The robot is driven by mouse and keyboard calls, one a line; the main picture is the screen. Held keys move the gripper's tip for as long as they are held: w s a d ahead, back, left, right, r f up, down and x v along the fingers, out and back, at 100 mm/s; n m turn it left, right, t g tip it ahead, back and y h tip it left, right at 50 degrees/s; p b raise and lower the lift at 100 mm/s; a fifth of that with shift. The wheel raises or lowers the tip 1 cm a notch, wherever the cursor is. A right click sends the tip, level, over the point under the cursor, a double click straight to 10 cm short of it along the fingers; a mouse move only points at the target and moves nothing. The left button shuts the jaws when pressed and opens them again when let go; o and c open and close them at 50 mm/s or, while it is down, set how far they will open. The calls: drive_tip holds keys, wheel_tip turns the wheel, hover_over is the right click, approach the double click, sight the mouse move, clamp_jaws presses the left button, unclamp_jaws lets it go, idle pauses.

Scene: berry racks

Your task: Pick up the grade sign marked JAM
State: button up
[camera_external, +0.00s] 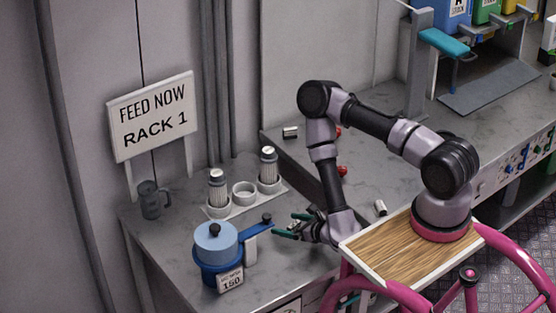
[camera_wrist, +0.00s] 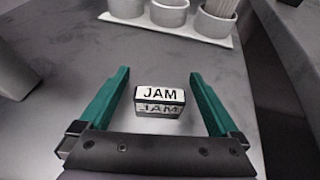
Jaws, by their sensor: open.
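The grade sign marked JAM (camera_wrist: 160,100) is a small dark block with a white face and black lettering. It stands on the grey worktop in the wrist view, between my two green fingers and apart from both. My gripper (camera_wrist: 159,76) is open around it and holds nothing; the fingertips reach past the sign. In the external view my gripper (camera_external: 291,226) is low over the worktop, right of the blue pot. The sign cannot be made out clearly there beside the fingers.
A blue pot (camera_external: 216,245) with a handle and a label reading 150 stands left of my gripper. A white tray (camera_external: 245,207) with cups lies behind.

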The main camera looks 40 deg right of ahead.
drive_tip(key=shift+w+a+f, duration=0.1)
drive_tip(key=shift+w+f, duration=0.05)
drive_tip(key=shift+w, duration=0.25)
drive_tip(key=c, duration=1.4)
